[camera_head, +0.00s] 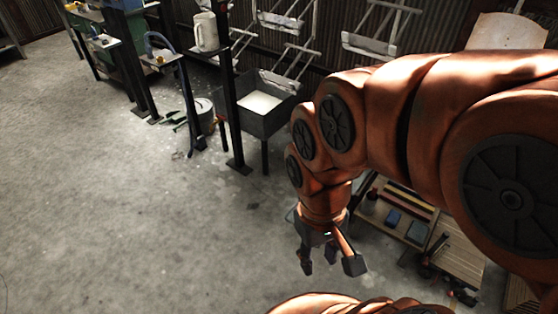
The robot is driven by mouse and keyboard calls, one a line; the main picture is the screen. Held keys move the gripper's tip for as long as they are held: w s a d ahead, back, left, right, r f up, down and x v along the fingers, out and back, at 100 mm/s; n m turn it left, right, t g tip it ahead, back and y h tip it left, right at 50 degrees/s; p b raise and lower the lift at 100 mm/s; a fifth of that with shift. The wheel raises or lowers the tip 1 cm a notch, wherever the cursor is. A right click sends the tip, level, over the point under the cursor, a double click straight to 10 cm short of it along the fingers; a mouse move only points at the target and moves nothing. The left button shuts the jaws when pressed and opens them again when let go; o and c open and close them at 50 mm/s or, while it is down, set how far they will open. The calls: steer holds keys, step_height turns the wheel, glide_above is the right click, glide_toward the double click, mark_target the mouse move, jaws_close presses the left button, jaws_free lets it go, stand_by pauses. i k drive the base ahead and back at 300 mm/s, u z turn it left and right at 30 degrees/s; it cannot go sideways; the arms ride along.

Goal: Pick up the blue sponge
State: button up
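A small blue block (392,217), likely the blue sponge, lies on a low wooden shelf (406,239) at the right. A second blue-grey block (417,232) lies just right of it, and I cannot tell for sure which one is the sponge. My gripper (330,263) hangs below my orange arm, left of the shelf, with its fingers pointing down. The fingers are spread apart and nothing shows between them. It is clear of both blocks. My arm hides part of the shelf's back.
Red and yellow strips (405,196) lie behind the blocks. A wooden pallet-like surface (455,258) is to the right. A dark basin (262,104) on legs and a bucket (200,114) stand at the back. The concrete floor (130,215) at left is clear.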

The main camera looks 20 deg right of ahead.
mark_target(392, 219)
steer(key=z, duration=1.85)
